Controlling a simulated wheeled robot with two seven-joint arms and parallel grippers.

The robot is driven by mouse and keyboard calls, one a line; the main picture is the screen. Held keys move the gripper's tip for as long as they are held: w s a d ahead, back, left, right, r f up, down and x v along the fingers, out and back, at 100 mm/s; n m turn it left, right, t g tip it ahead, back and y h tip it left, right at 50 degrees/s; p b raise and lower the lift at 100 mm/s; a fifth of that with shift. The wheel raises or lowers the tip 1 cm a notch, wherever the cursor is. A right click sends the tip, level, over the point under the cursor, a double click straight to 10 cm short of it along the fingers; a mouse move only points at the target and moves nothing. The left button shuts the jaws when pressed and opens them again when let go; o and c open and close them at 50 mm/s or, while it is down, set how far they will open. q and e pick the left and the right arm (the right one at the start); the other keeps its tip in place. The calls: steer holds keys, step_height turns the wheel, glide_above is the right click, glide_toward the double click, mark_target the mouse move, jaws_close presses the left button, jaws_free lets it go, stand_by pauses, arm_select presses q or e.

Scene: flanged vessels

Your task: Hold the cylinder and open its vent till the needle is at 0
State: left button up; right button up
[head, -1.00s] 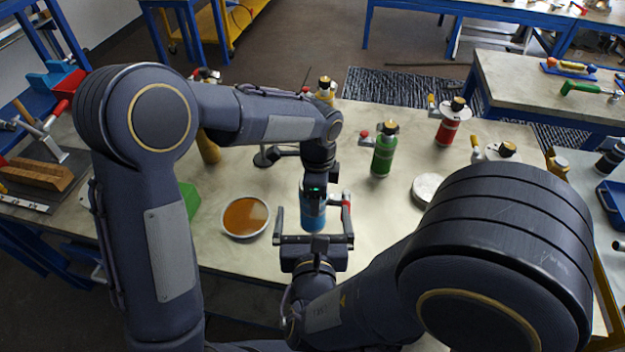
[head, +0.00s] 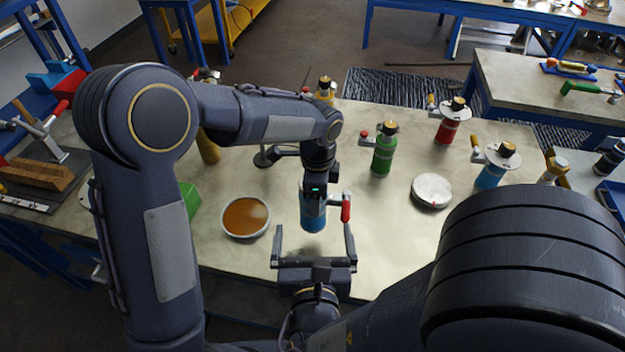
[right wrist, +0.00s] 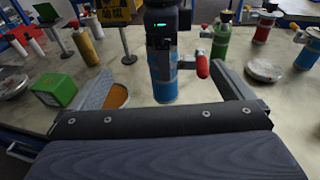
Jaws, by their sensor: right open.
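A blue cylinder (head: 313,218) stands upright near the front edge of the table; it also shows in the right wrist view (right wrist: 165,91). A red-handled lever (head: 346,208) sticks out from its right side; its red grip (right wrist: 202,66) hangs down. My left gripper (head: 316,187) is at the top of the cylinder from above and covers it; its fingers cannot be made out. My right gripper (head: 314,231) is open and empty, on the near side of the cylinder, fingers spread wider than it and apart from the lever. No gauge needle can be read.
A bowl of brown liquid (head: 246,217) and a green block (head: 189,199) are left of the cylinder. A green cylinder (head: 382,155), a red cylinder (head: 447,130), another blue cylinder (head: 490,175) and a round whitish dish (head: 432,190) are to the right. Bare tabletop lies right of the lever.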

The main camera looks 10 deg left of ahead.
steer(key=shift+v, duration=2.35)
arm_select(q)
steer(key=o, duration=1.5)
